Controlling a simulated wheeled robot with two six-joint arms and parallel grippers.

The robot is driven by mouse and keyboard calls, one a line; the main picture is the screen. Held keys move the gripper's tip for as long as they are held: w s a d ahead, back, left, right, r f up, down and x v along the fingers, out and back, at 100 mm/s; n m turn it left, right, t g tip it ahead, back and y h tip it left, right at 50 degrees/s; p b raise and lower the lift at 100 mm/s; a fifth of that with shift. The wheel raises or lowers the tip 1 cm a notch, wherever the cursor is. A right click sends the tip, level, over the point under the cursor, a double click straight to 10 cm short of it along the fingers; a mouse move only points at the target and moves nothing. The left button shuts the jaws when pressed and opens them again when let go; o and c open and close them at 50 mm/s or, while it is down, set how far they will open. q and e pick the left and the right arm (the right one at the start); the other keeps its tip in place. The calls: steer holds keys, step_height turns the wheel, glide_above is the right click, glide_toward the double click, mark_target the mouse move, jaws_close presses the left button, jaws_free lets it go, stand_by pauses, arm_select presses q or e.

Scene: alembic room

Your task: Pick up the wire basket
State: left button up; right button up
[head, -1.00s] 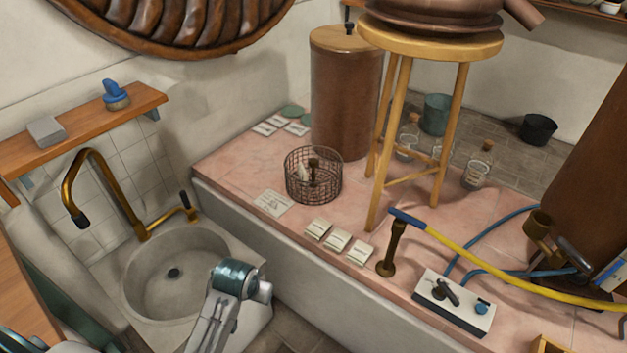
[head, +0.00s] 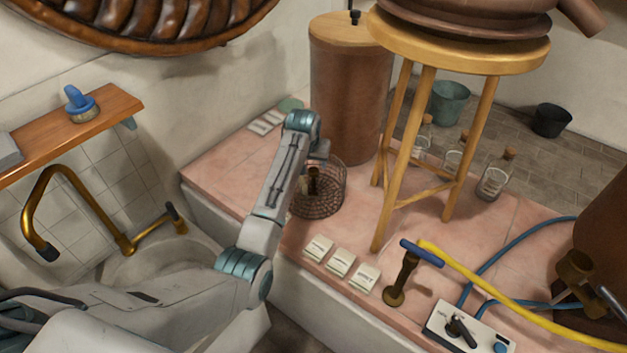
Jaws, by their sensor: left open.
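The wire basket (head: 328,203) is a round, dark mesh basket standing on the pink tiled platform, with a small brown object (head: 313,180) inside. My left arm reaches in from the lower left and covers the basket's left and upper-left side. My left gripper (head: 318,153) is at the far end of this arm, above the basket's back rim. It is small here and partly hidden by the wrist, and its jaws are open. I cannot tell whether it touches the basket. My right gripper is not in view.
A copper cylinder (head: 350,95) stands behind the basket, and a wooden stool (head: 460,55) to its right. Small white cards (head: 340,262) and a brass valve (head: 403,280) lie in front and to the right. A brass tap (head: 80,195) and basin are at left.

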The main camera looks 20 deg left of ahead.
mark_target(313, 170)
arm_select(q)
steer(key=x, duration=0.3)
steer(key=shift+s+d, duration=0.1)
steer(key=shift+s, duration=0.1)
steer(key=shift+w+f, duration=0.2)
steer(key=shift+f, duration=0.2)
steer(key=shift+x, duration=2.3)
steer(key=shift+w+f, duration=0.15)
steer(key=shift+f, duration=0.05)
steer(key=c, duration=1)
jaws_close()
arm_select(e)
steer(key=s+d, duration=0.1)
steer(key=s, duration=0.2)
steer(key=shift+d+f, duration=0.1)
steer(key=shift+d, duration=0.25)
